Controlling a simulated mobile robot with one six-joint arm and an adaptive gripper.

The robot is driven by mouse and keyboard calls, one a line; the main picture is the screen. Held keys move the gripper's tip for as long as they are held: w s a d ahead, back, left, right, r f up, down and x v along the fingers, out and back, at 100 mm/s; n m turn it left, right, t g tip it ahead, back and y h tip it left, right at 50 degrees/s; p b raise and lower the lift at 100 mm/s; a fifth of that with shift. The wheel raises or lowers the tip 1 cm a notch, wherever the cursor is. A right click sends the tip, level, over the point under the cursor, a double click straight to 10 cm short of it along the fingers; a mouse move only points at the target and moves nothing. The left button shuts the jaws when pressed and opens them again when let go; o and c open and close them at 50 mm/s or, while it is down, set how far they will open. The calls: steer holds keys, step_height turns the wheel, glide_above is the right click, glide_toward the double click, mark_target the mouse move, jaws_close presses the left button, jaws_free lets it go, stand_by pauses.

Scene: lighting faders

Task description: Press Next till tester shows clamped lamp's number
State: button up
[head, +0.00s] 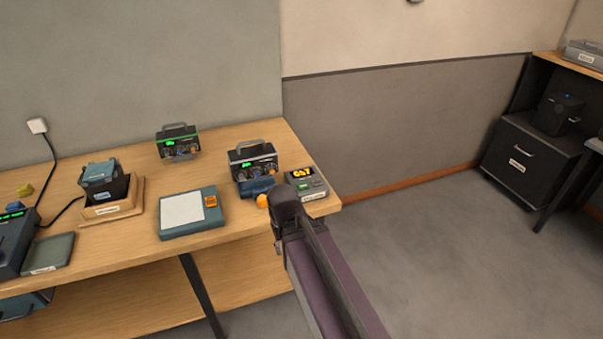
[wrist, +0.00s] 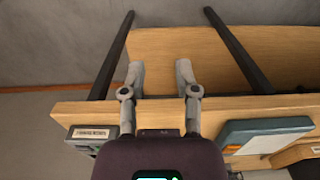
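The tester (head: 305,184) is a small grey box at the table's right end, with an orange number display; I read it as roughly 057, not surely. Its buttons are too small to read. Left of it, a black lamp unit with a handle (head: 253,158) and green digits sits over a blue clamp (head: 257,187) with an orange knob; its digits are unreadable. My gripper (wrist: 160,72) is open and empty in the wrist view, its fingers over the table's front edge and lower shelf. In the head view my arm hides the fingers. A labelled grey box edge (wrist: 92,133), likely the tester, shows at left there.
A second lamp unit (head: 178,142) stands farther back on the table (head: 140,243). A teal pad with a white sheet (head: 187,212) lies left of the clamp. A wooden tray (head: 112,208) holds a dark bin. Floor right of the table is clear up to a dark cabinet (head: 520,160).

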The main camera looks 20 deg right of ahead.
stand_by(0.4)
jaws_close()
stand_by(1.2)
